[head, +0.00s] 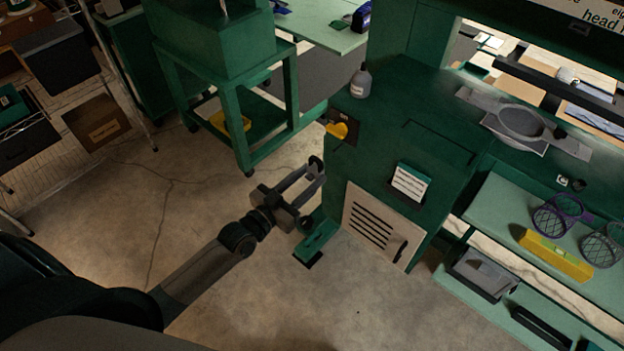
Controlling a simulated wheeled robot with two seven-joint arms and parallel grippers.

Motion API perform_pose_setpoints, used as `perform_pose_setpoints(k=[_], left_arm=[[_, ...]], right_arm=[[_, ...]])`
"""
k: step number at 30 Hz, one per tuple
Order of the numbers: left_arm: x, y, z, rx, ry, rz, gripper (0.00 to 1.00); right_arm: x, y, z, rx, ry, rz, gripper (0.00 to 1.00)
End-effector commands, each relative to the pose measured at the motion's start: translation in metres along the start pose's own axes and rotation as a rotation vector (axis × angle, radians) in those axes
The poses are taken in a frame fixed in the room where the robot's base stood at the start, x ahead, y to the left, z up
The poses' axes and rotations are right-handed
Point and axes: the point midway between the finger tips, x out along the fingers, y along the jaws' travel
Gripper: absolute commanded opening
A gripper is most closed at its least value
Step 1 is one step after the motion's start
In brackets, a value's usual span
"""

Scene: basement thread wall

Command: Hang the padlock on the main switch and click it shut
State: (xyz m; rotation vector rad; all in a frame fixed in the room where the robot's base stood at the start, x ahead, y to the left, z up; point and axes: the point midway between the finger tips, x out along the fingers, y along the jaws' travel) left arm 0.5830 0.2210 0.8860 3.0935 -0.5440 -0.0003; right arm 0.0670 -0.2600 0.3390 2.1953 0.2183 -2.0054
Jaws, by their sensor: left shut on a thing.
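The main switch (338,129) is a yellow handle on a dark plate, on the upper left of the green machine cabinet's front. My left gripper (316,172) is below and left of the switch, apart from it, over the floor beside the cabinet. It is shut on a small dark grey thing at its fingertips, which appears to be the padlock (316,163). The fingers hide part of it, and I cannot tell whether its shackle is open. My right gripper is not in view.
The green cabinet (440,125) carries a grey bottle (361,80), a label card (409,183) and a vented panel (374,228). A green cart (228,95) with a yellow thing stands behind left. A bench at right holds mesh cups and a yellow level (555,256).

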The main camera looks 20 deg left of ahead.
Motion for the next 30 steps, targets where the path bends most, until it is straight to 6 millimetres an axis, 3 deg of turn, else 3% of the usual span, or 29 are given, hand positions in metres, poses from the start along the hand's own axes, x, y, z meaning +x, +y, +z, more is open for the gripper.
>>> perform_pose_setpoints(k=[14,30], left_arm=[[0.005,0.000,0.001,0.000,0.001,0.000,0.13],[0.044,0.001,0.009,0.001,0.002,0.000,0.13]], right_arm=[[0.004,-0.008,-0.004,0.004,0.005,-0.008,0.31],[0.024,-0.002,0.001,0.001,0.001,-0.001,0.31]])
